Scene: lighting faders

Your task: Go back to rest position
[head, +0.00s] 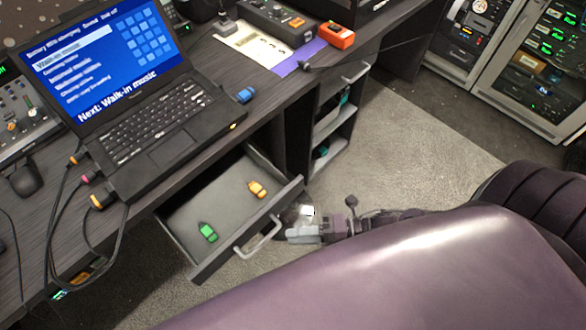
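My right gripper (304,222) is low in the middle of the head view, just right of the open drawer's front. Its two pale fingers appear spread, with nothing visible between them. The drawer's silver handle (260,240) is left of the fingers, and a small gap seems to separate them. My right arm comes in from the right and covers much of the lower right. My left gripper is not in view.
The open drawer (180,240) holds a green USB stick (208,232) and an orange one (258,189). A laptop (125,95) with cables stands on the desk above. An orange device (335,35) sits at the desk's edge. Grey carpet (400,150) lies clear before the racks (535,75).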

